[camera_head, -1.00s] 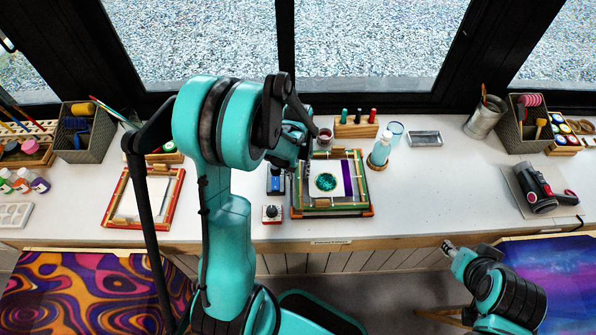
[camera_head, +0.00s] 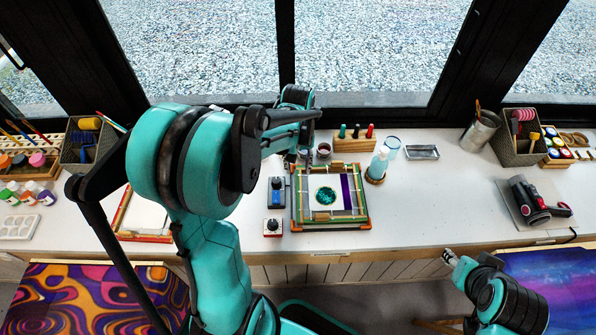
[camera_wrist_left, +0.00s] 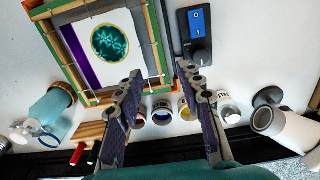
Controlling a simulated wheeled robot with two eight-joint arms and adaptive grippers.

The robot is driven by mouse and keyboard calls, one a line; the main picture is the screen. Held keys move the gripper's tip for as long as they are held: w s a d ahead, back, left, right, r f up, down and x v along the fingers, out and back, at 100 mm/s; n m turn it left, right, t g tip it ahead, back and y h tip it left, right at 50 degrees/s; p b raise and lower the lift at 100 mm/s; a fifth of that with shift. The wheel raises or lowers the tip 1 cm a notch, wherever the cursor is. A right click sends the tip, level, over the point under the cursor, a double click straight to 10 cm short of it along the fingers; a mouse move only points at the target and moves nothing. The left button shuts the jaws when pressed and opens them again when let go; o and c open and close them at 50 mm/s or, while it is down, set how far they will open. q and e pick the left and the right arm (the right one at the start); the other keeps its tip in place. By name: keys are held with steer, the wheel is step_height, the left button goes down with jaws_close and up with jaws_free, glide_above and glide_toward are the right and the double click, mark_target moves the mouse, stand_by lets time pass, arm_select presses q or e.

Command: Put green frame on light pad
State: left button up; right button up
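A green-railed frame (camera_head: 361,190) holds white cloth with a green disc and a purple strip. It lies in or on a larger orange-edged frame at the middle of the table; the layers beneath are hard to tell apart. The frame also shows at upper left in the left wrist view (camera_wrist_left: 152,32). I cannot clearly pick out the light pad. My left gripper (camera_head: 303,156) is at the frame's back left, partly hidden by my arm. Its fingers (camera_wrist_left: 160,90) are apart and empty. My right gripper (camera_head: 448,257) is off the table's front edge, too small to judge.
A box with a blue switch (camera_head: 276,192) and a knob box (camera_head: 272,227) stand left of the frame. A red frame with a white panel (camera_head: 145,217) lies farther left. A bottle (camera_head: 378,165) and a wooden rack (camera_head: 353,145) stand close behind.

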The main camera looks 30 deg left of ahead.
arm_select(q)
steer(key=s+d+r+m+t, duration=0.6)
steer(key=s+d+r+t, duration=0.1)
steer(key=s+d+r, duration=0.3)
steer(key=shift+s+d, duration=0.35)
steer(key=shift+s, duration=0.2)
